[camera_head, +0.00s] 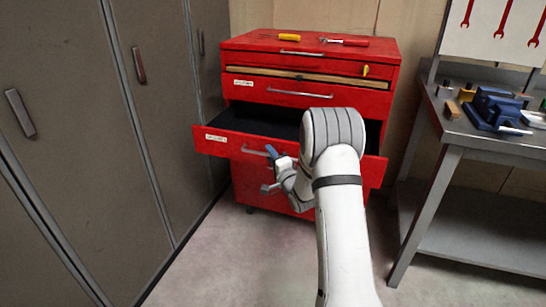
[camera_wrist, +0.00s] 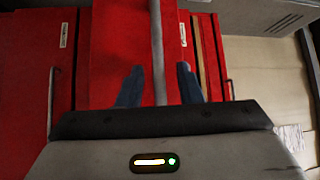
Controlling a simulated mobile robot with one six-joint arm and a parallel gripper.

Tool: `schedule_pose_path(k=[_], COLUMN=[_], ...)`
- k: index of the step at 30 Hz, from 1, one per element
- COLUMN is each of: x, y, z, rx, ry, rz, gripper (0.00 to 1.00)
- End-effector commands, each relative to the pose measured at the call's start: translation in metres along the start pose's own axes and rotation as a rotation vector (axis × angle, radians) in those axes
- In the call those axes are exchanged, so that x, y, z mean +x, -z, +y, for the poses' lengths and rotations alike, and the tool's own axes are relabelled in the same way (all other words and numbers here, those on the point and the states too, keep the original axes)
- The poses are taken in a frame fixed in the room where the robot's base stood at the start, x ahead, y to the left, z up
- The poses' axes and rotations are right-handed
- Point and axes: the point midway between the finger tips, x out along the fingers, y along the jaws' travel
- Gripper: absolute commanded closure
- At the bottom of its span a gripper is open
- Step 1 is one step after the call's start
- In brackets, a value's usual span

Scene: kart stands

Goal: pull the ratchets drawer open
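The red tool cabinet (camera_head: 310,73) stands ahead in the head view. Its third drawer (camera_head: 232,146) is pulled well out, with a dark interior showing. A small white label is on its left end, too small to read. The drawer's metal handle (camera_wrist: 157,45) runs between my gripper's fingers in the wrist view. My gripper (camera_head: 273,153) is at that handle, with blue fingers apart. In the wrist view my gripper (camera_wrist: 159,72) shows gaps on both sides of the bar. My arm hides the drawer's right part.
The narrow drawer above (camera_head: 310,77) is slightly open, with a yellow item at its right. Tools lie on the cabinet top. Grey lockers (camera_head: 85,100) stand close on the left. A metal workbench (camera_head: 445,150) with a blue vise (camera_head: 495,106) stands right.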

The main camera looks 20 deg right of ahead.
Motion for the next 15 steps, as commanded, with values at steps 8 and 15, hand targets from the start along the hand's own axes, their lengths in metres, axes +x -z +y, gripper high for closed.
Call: schedule_pose_path(k=[8, 15], x=[-0.009, -0.049], y=[0.002, 0.002], z=[0.001, 0.0], rx=[0.001, 0.001], ry=[-0.004, -0.004], rz=[0.004, 0.004], gripper=[0.68, 0.68])
